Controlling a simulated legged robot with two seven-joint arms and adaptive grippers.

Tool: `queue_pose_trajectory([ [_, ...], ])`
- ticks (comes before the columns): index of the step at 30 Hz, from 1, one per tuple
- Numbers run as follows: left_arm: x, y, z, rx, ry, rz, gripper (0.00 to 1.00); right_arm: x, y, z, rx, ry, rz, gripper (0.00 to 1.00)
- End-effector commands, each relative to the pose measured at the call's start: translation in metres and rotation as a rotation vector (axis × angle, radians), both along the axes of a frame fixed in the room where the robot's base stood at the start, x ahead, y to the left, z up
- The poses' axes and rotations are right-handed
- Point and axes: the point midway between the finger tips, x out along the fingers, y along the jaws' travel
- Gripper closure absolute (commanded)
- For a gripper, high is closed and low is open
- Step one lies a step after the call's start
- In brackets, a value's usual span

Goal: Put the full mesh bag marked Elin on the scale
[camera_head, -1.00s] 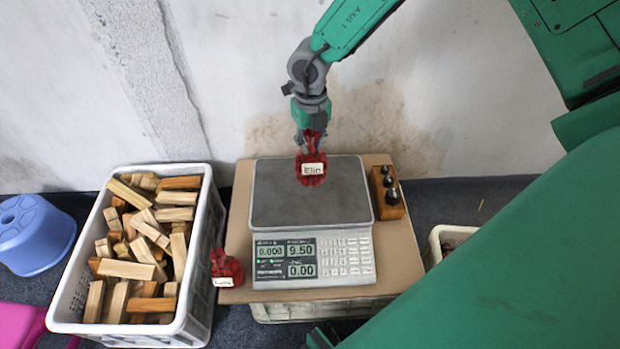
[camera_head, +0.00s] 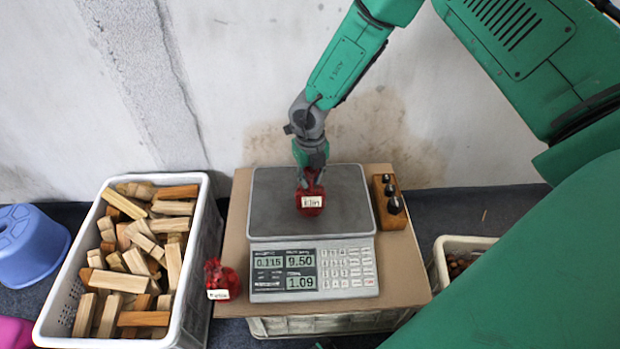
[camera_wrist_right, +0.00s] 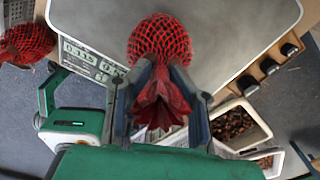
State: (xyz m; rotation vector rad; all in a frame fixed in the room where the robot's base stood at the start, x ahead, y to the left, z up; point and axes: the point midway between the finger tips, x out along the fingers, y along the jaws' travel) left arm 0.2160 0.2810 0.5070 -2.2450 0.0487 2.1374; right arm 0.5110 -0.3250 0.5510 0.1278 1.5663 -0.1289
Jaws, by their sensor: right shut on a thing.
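The red mesh bag marked Elin (camera_head: 311,202) is at the middle of the scale's grey plate, its white tag facing the front. My right gripper (camera_head: 311,178) is above it and shut on its gathered neck. In the right wrist view the bag's round body (camera_wrist_right: 160,38) rests against the plate, with the neck (camera_wrist_right: 160,104) between the fingers. The scale (camera_head: 345,220) stands on a cardboard-topped crate; its display now reads about 0.115, 9.50 and 1.09. My left gripper is not in view.
A second red mesh bag (camera_head: 221,277) with a tag sits on the cardboard (camera_head: 405,262) left of the scale. A weight block (camera_head: 389,203) stands close on the right. A crate of wood pieces (camera_head: 203,250) is at left; a chestnut crate (camera_head: 440,262) is at right.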

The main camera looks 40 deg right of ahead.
Motion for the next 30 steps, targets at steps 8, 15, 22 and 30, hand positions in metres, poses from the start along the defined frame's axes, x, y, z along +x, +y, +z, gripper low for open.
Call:
queue_pose_trajectory([
  [8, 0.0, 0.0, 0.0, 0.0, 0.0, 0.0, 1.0, 0.0, 0.0, -0.001, 0.0, 0.001, 0.0, 0.63],
  [15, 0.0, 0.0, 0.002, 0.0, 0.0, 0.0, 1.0, 0.0, 0.0, 0.004, 0.0, 0.0, 0.0, 0.63],
  [22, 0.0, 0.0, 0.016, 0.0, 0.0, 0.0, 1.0, 0.001, 0.0, 0.045, 0.002, -0.002, -0.001, 0.63],
  [30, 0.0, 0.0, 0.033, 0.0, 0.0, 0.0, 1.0, 0.001, 0.0, 0.1, 0.002, -0.002, -0.001, 0.63],
])
